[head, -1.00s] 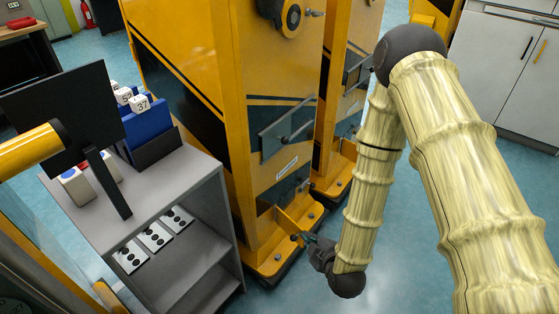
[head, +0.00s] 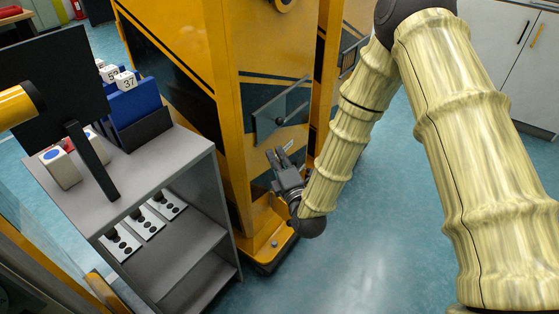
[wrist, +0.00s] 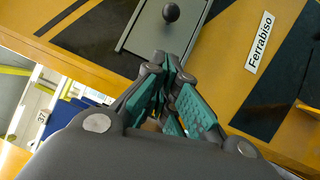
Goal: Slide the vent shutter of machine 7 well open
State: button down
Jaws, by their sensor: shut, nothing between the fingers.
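The vent shutter (head: 283,112) looks like a grey slanted plate with a dark round knob on the front of a yellow machine (head: 215,75). No machine number is readable on it. In the wrist view the shutter plate (wrist: 150,32) is at the top, with its knob (wrist: 171,12) just beyond my fingertips. My gripper (head: 279,156) is below the shutter in the head view, fingers pointing up toward it. In the wrist view my gripper (wrist: 170,62) has its fingers together and empty, apart from the knob. How far the shutter stands open I cannot tell.
A grey shelf unit (head: 185,170) stands close on the left, with a blue holder (head: 135,105) of numbered blocks on top. Blue floor (head: 390,220) is clear on the right. White cabinets (head: 510,55) stand behind.

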send_near(269, 122)
jog(key=a, duration=0.3)
jog(key=shift+w+d+r, duration=0.1)
jog(key=shift+w+d, duration=0.15)
jog(key=shift+w, duration=0.4)
jog(key=shift+w+d+r, duration=0.1)
jog(key=shift+w+d, duration=0.15)
jog(key=shift+w, duration=0.4)
jog(key=shift+w+d+r, duration=0.1)
jog(key=shift+w+d, duration=0.1)
jog(key=shift+w, duration=0.45)
jog(key=shift+w, duration=0.1)
